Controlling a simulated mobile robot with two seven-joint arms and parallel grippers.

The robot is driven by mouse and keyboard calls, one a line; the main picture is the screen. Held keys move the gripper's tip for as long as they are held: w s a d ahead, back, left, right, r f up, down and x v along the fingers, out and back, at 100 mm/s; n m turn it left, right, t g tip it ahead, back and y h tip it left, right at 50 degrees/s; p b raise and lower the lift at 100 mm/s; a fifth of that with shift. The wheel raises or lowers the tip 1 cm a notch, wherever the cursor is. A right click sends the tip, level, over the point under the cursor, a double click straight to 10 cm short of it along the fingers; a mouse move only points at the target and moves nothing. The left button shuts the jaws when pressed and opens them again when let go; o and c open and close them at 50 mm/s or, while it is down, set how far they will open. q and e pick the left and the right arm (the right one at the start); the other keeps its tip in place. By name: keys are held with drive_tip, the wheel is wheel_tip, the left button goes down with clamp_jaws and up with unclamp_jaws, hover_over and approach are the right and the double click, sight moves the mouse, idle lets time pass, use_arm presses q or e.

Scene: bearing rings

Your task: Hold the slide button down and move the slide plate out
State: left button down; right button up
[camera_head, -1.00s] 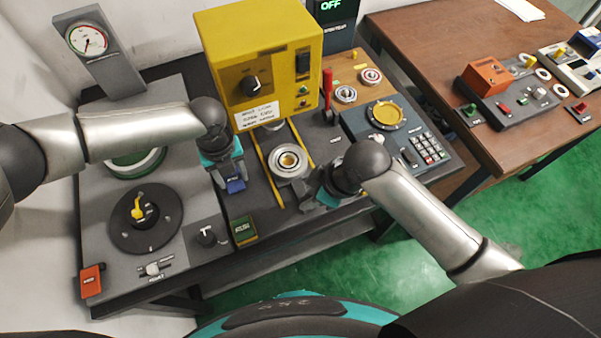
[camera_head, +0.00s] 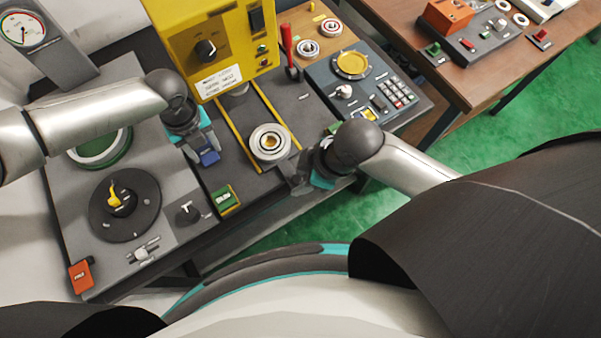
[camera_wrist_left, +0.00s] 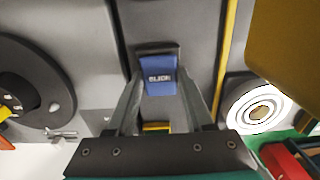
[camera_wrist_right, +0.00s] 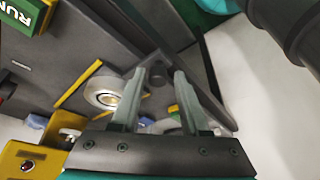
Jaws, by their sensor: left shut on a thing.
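The blue slide button (camera_head: 209,157) sits on the dark bench strip, left of the slide plate. It also shows in the left wrist view (camera_wrist_left: 158,76). My left gripper (camera_head: 203,150) points down at it, with its fingers closed on the button's two sides. The slide plate bears a round metal seat (camera_head: 270,143) between yellow guide lines. My right gripper (camera_head: 300,183) is at the strip's front right edge, in front of the seat. In the right wrist view its fingers (camera_wrist_right: 163,88) stand apart, with a dark post (camera_wrist_right: 157,75) between them. Contact with the post cannot be told.
A yellow press (camera_head: 205,25) stands behind the slide plate. A green RUN button (camera_head: 226,198) is left of the seat. A red lever (camera_head: 288,45) and a keypad panel (camera_head: 345,85) lie to the right. Open floor lies in front of the bench.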

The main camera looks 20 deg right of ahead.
use_arm(q)
drive_tip(key=shift+s+a+f, duration=0.1)
drive_tip(key=shift+s+f, duration=0.05)
drive_tip(key=shift+s, duration=0.1)
use_arm(e)
drive_tip(key=shift+o, duration=1)
drive_tip(key=shift+w, duration=0.1)
drive_tip(key=shift+r, duration=0.15)
drive_tip(key=v, duration=1.1)
drive_tip(key=shift+d+r, duration=0.2)
drive_tip(key=shift+r, duration=0.1)
use_arm(q)
drive_tip(key=c, duration=0.6)
unclamp_jaws()
drive_tip(key=shift+c, duration=0.2)
drive_tip(key=o, duration=0.4)
drive_tip(key=shift+w, duration=0.15)
drive_tip(key=shift+o, duration=0.2)
drive_tip(key=shift+r, duration=0.2)
